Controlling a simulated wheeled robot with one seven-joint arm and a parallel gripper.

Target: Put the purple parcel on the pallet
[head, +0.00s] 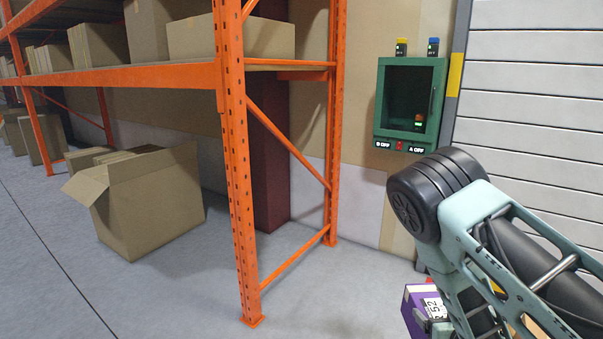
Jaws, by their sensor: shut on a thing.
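The purple parcel (415,296) shows at the bottom right of the head view, with a white label marked 52 on its side. My arm covers much of it, and the picture's lower edge cuts it off. My gripper (434,325) is at the parcel, shut on it, mostly hidden behind my own arm. I cannot tell whether the parcel touches anything below. No pallet is in view.
An orange rack (236,160) stands at left and centre, with cardboard boxes (232,36) on its shelf. An open carton (150,205) sits on the floor. A green wall cabinet (384,105) hangs beside a shutter (530,80). Floor in front is clear.

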